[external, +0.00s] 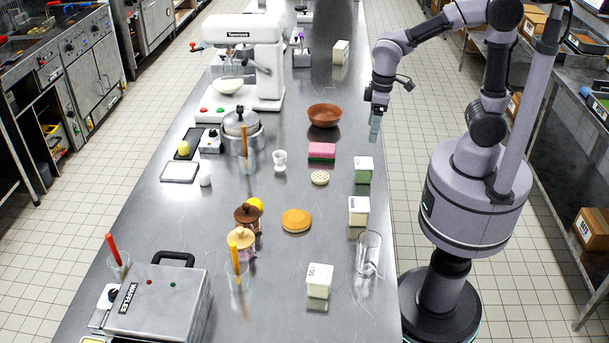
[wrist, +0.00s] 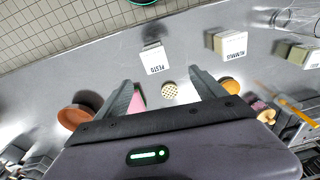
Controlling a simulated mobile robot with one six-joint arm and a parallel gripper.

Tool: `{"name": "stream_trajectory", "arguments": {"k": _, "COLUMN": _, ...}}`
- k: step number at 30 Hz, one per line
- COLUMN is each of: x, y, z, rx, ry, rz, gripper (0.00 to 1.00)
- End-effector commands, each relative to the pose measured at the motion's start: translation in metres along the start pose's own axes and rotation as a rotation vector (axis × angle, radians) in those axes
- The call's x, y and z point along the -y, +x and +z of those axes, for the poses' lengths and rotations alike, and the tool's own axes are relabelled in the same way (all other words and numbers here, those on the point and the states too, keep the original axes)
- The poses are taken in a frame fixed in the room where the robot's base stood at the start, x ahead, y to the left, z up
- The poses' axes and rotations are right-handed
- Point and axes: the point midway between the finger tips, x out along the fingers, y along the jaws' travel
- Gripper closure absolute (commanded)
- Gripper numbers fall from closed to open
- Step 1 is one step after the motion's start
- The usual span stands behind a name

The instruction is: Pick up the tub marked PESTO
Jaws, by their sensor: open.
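The tub marked PESTO (wrist: 154,58) has a white lid and stands on the steel counter; its label reads clearly in the wrist view. In the external view this tub (external: 364,170) has pale green sides and stands near the counter's right edge. My gripper (external: 375,128) is above the counter edge, beyond and higher than the tub, apart from it. In the wrist view my gripper (wrist: 162,84) is open and empty, with the tub ahead of its fingertips.
A HUMMUS tub (wrist: 230,41) stands beside the PESTO tub, and another white-lidded tub (external: 319,281) stands nearer. A pink sponge (external: 321,150), a round cracker (external: 320,177) and a brown bowl (external: 324,115) are left of the tub. A clear glass (external: 368,252) stands near the edge.

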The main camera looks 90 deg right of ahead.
Motion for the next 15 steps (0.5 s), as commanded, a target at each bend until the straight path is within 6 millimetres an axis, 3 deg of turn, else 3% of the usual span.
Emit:
{"name": "stream_trajectory", "arguments": {"k": 1, "x": -0.005, "y": -0.012, "z": -0.009, "rx": 0.046, "ry": -0.028, "rz": 0.011, "gripper": 0.20}}
{"name": "stream_trajectory", "arguments": {"k": 5, "x": -0.013, "y": 0.006, "z": -0.018, "rx": 0.097, "ry": -0.078, "rz": 0.026, "gripper": 0.20}}
{"name": "stream_trajectory", "arguments": {"k": 15, "x": -0.016, "y": 0.109, "z": -0.008, "rx": 0.101, "ry": -0.080, "rz": 0.026, "gripper": 0.20}}
